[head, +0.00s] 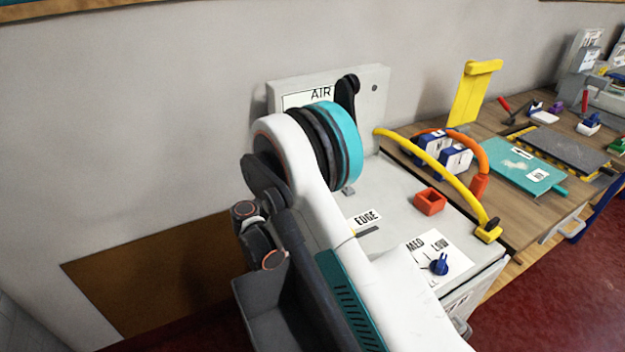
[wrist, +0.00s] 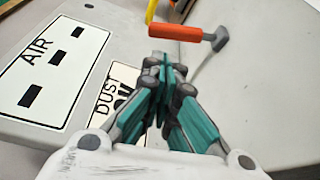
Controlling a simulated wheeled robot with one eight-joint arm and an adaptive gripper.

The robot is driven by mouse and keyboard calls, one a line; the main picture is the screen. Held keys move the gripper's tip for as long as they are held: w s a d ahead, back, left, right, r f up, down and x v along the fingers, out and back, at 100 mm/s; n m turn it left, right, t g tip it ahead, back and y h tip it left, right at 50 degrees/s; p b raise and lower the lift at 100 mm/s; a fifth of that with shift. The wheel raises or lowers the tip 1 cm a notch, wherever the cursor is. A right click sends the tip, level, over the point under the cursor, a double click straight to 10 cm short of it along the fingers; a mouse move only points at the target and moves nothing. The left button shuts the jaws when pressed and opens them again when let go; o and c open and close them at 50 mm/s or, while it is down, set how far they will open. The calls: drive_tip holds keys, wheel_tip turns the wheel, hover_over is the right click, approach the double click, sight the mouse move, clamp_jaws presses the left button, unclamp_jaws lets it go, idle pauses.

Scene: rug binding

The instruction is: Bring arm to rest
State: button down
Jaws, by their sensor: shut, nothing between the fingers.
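My gripper (wrist: 163,75) shows in the wrist view with its teal-and-grey fingers together and nothing between them. It is over a grey panel (wrist: 250,110) with an AIR label (wrist: 50,65) at the left and a partly hidden DUST label (wrist: 108,95) beside the fingers. An orange-red handle with a grey end (wrist: 175,32) is just beyond the fingertips; I cannot tell if they touch. In the head view my white arm (head: 330,225) is bent in front of the grey AIR panel (head: 375,100), and my fingers are hidden.
Right of my arm, the grey machine top (head: 385,195) carries a red-orange box (head: 429,202), a blue knob (head: 439,264) and a yellow curved bar (head: 440,170). A wooden bench (head: 505,215) beyond holds a teal board (head: 520,165) and several tools. The wall (head: 130,110) at left is bare.

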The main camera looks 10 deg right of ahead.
drive_tip(key=shift+r, duration=0.1)
drive_tip(key=s+d+r+m+g+y, duration=0.3)
drive_tip(key=s+d+r+y, duration=0.4)
drive_tip(key=s+d+r, duration=0.45)
drive_tip(key=s+a+r+m+y, duration=0.1)
drive_tip(key=s+a+m+y, duration=0.1)
drive_tip(key=s, duration=1.1)
drive_tip(key=s+a+r+m+y, duration=0.1)
drive_tip(key=s+a+m+y, duration=0.2)
drive_tip(key=s, duration=1)
drive_tip(key=shift+s+a+m+y, duration=0.2)
drive_tip(key=shift+s+m+y, duration=0.1)
drive_tip(key=shift+m+y, duration=0.5)
drive_tip(key=shift+w+r, duration=0.1)
